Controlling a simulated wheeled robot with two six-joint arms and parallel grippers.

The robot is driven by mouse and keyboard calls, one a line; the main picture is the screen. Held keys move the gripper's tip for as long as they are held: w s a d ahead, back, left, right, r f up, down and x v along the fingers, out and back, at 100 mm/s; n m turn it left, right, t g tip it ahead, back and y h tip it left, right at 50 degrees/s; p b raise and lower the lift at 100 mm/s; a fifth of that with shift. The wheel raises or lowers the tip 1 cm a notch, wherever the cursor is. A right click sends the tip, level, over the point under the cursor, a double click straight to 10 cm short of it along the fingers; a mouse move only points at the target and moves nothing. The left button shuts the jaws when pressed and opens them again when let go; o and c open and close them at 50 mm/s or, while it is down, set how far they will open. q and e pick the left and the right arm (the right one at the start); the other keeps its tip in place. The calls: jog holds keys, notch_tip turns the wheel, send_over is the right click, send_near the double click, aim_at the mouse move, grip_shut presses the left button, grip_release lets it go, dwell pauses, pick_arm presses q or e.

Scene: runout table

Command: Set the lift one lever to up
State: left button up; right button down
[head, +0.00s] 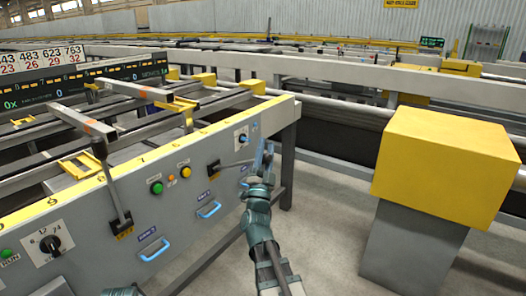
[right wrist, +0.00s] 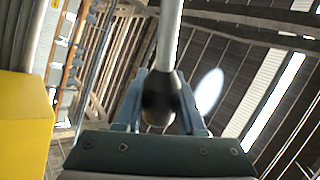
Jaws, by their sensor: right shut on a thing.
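My right gripper (head: 265,152) is in front of the grey control panel (head: 225,138), near its right end. In the right wrist view its two fingers (right wrist: 160,98) are shut on the black knob (right wrist: 158,112) of a lever with a pale rod (right wrist: 170,38). A second lever (head: 113,190) stands further left, tilted up. The labels are too small to tell which is lift one.
The panel also carries a green button (head: 157,188), a yellow button (head: 185,171), blue pull handles (head: 209,209) and a black rotary knob (head: 50,244). A yellow-topped grey pedestal (head: 445,165) stands to the right. Open floor lies between it and the panel.

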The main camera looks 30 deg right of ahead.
dwell(0.4)
jog(key=c, duration=0.5)
grip_release()
pick_arm(q)
jog(key=shift+f, duration=0.1)
pick_arm(e)
jog(key=shift+f, duration=0.1)
